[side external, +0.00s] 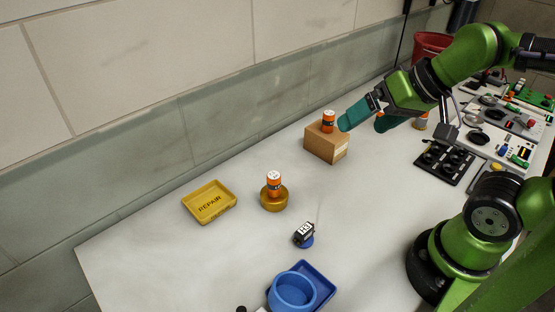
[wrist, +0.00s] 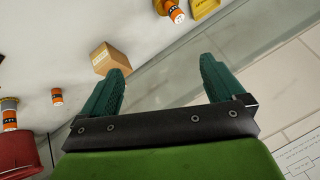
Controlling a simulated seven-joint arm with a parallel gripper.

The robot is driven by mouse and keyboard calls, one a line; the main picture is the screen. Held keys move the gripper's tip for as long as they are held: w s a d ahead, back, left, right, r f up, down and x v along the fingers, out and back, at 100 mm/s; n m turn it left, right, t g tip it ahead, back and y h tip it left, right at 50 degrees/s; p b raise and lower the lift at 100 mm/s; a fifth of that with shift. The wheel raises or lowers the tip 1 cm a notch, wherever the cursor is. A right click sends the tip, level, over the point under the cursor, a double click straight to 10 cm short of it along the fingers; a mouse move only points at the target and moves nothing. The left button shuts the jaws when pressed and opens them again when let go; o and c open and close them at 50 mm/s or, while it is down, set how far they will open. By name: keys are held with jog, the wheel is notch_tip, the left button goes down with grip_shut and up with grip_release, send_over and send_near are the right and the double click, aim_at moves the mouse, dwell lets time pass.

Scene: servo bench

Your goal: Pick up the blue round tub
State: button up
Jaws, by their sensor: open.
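The blue round tub (side external: 291,304) is at the bottom edge of the side external view, in or on a blue square tray (side external: 323,285). Its near side is at the picture's edge. My gripper (side external: 363,125) is up at the right, beside the cardboard box and far from the tub. Its two teal fingers are spread apart with nothing between them. They also show in the wrist view (wrist: 163,65), where the tub is not in sight.
A yellow REPAIR tray (side external: 209,203) lies left. A red bin (side external: 430,45) stands behind.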

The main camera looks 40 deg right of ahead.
jog(key=n+g, duration=0.5)
jog(key=n, duration=2.7)
send_over(289, 298)
jog(key=s+d, duration=0.2)
notch_tip(289, 298, down, 16)
jog(key=shift+w+d+f, duration=0.1)
jog(key=shift+d+f, duration=0.05)
jog(key=shift+f, duration=0.1)
jog(key=shift+a+x, duration=0.15)
jog(key=shift+x, duration=1.45)
jog(key=shift+a+x, duration=0.1)
jog(key=shift+x, duration=1.45)
jog(key=shift+w, duration=0.1)
